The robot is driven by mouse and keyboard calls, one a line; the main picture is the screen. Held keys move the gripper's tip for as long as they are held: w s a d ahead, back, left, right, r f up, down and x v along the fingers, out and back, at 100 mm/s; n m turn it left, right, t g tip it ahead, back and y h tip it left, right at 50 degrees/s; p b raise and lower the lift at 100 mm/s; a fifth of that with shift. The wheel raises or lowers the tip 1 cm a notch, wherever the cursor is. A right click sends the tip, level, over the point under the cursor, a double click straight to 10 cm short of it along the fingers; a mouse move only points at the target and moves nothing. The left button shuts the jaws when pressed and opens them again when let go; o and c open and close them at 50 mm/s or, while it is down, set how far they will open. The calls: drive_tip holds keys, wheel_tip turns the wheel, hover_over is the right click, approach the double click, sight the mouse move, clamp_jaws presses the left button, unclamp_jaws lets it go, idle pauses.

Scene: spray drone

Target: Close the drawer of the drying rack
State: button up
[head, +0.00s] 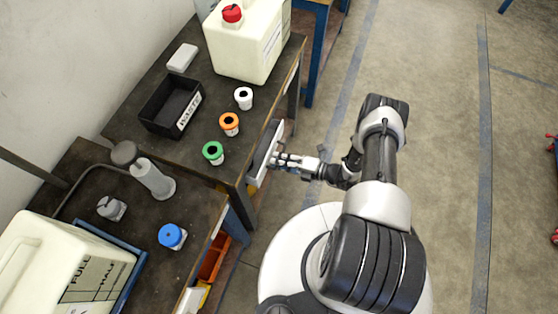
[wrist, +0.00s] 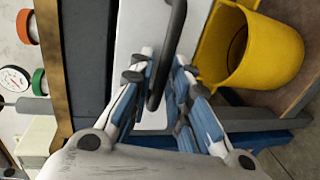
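The drawer (head: 263,153) juts out from under the edge of the dark workbench in the head view, and its dark inside shows. In the wrist view its pale front (wrist: 128,32) stands apart from the bench edge, with the dark inside between them. A black bar handle (wrist: 175,25) is on that front. My gripper (head: 277,161) is at the drawer front. In the wrist view my gripper (wrist: 163,66) has its fingers on both sides of the handle, with small gaps seeming to show. Firm contact with the handle cannot be made out.
A yellow bucket (wrist: 262,52) stands right of the handle in the wrist view. On the bench are green (head: 213,152), orange (head: 229,123) and white (head: 243,97) containers, a black waste bin (head: 160,125) and a large canister (head: 238,50).

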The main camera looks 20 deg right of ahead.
drive_tip(key=shift+w+a, duration=0.1)
drive_tip(key=shift+c, duration=0.2)
clamp_jaws()
drive_tip(key=shift+a, duration=0.1)
idle(0.4)
